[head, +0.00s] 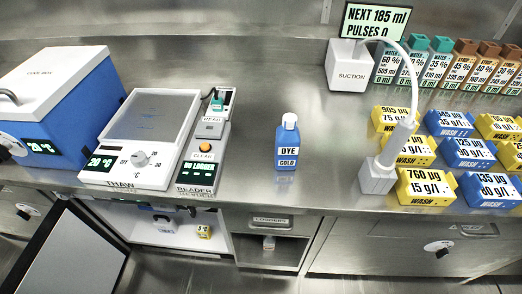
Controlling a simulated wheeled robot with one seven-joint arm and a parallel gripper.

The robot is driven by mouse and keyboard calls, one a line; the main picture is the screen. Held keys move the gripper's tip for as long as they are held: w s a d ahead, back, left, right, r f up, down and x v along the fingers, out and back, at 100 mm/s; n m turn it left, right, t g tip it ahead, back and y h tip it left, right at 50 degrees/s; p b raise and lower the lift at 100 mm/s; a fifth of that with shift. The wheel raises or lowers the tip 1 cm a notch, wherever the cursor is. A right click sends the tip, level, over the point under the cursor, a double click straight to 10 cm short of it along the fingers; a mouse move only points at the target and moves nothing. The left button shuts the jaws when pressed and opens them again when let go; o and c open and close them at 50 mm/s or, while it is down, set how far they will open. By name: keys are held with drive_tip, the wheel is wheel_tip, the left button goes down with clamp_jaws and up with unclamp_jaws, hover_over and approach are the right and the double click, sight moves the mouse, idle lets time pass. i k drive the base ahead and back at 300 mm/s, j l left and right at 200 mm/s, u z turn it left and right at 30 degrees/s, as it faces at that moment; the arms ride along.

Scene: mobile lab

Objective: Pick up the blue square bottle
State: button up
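The blue square bottle (287,148) stands upright on the steel counter, near the middle of the head view. It has a white cap and a label reading "DYE COLD". Nothing touches it, and there is bare counter around it. My gripper is not in view.
To the left are a reader (202,165), a thaw plate (150,135) and a blue cool-box (62,105). To the right are a suction unit (349,75) with a hose and wand (378,177), and several yellow and blue wash blocks (426,187). An open compartment (165,232) shows below the counter.

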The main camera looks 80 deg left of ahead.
sight(288, 139)
drive_tip(key=u, duration=2.15)
drive_tip(key=k+u, duration=0.25)
drive_tip(key=u, duration=0.2)
drive_tip(key=k+u, duration=0.25)
drive_tip(key=u, duration=0.15)
